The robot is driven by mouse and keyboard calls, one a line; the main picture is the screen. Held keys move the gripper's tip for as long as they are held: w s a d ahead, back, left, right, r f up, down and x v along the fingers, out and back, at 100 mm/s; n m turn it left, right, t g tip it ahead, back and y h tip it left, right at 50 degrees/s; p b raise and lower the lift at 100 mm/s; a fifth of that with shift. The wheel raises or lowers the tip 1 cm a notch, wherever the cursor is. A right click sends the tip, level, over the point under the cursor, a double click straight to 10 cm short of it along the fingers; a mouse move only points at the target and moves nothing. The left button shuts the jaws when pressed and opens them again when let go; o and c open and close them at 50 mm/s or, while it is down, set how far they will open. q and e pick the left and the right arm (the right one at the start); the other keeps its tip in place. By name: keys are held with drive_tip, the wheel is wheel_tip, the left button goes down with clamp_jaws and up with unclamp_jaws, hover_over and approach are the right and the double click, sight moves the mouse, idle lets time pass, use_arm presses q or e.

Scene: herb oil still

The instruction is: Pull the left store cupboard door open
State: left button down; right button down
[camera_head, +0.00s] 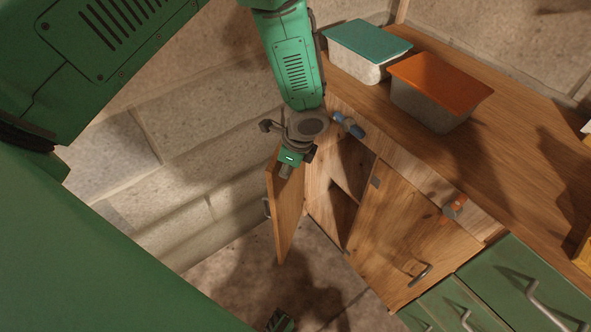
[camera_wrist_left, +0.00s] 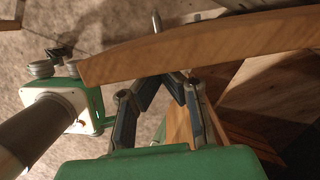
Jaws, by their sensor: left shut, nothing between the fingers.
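The left store cupboard door (camera_head: 287,215) stands swung well out from the cupboard, so the shelves inside show. Its metal handle (camera_head: 266,208) is on the outer face, at the left in the head view. My left gripper (camera_head: 285,171) is at the top of this door, and my wrist partly hides it. In the left wrist view my gripper's fingers (camera_wrist_left: 170,80) are shut together and empty, close against the door's wooden edge (camera_wrist_left: 200,45). Whether they touch it I cannot tell. A bit of metal, perhaps the handle (camera_wrist_left: 156,21), shows beyond the door, apart from the fingers.
The right cupboard door (camera_head: 395,225) is closed. A blue fitting (camera_head: 348,125) and an orange one (camera_head: 455,207) sit above the doors. Teal-lidded (camera_head: 368,38) and orange-lidded (camera_head: 440,82) bins stand on the worktop (camera_head: 500,135). Green drawers (camera_head: 510,275) are at lower right. A stone wall rises at left.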

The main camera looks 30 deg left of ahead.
use_arm(q)
drive_tip(key=shift+a, duration=0.1)
idle(0.3)
drive_tip(key=shift+s+a, duration=0.25)
drive_tip(key=shift+a, duration=0.35)
drive_tip(key=a+m+p, duration=0.3)
drive_tip(key=a, duration=0.9)
drive_tip(key=shift+s+t+p, duration=0.4)
drive_tip(key=shift+d, duration=0.1)
